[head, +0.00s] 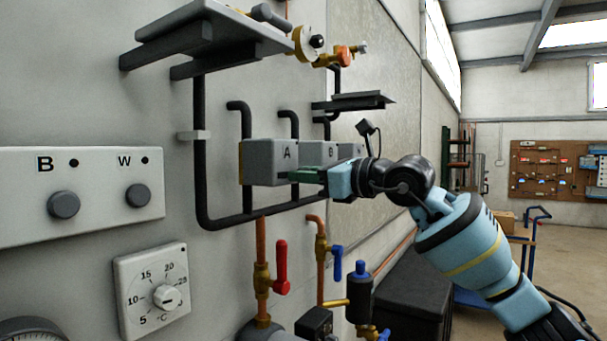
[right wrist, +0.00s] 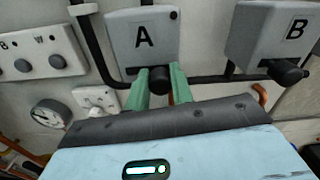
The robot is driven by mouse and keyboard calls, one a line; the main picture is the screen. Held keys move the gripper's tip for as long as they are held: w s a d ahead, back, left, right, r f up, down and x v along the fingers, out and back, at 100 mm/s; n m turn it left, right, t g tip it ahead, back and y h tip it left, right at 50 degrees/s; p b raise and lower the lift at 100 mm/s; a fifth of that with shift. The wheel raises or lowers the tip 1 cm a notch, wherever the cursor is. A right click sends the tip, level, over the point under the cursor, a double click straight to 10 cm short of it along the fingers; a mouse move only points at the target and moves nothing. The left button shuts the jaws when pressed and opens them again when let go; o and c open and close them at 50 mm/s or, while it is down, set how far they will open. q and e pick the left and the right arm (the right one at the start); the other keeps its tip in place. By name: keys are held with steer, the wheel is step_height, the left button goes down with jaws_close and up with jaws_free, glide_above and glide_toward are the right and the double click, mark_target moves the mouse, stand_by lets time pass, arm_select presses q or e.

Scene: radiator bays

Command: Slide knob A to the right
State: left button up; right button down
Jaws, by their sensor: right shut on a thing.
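A grey box marked A (head: 268,155) is fixed to the wall. In the right wrist view, the box (right wrist: 142,40) has a dark round knob A (right wrist: 159,80) at its lower edge, right of the box's middle. The green fingers of my right gripper (head: 293,177) reach box A from the right. In the right wrist view the gripper (right wrist: 160,76) has one finger on each side of knob A and is shut on it. In the head view the fingers hide the knob. My left gripper is in neither view.
Box B (right wrist: 275,35) stands just right of box A, with its own dark knob (right wrist: 285,71). Black pipes (head: 200,150) run around the boxes. A shelf-like bracket (head: 210,35) juts out above. Red (head: 281,268) and blue (head: 337,262) valve handles stand below.

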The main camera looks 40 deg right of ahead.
steer(key=shift+w+d, duration=0.15)
steer(key=shift+d, duration=0.3)
steer(key=shift+a+r, duration=0.1)
steer(key=c, duration=1.5)
jaws_free()
steer(key=o, duration=0.3)
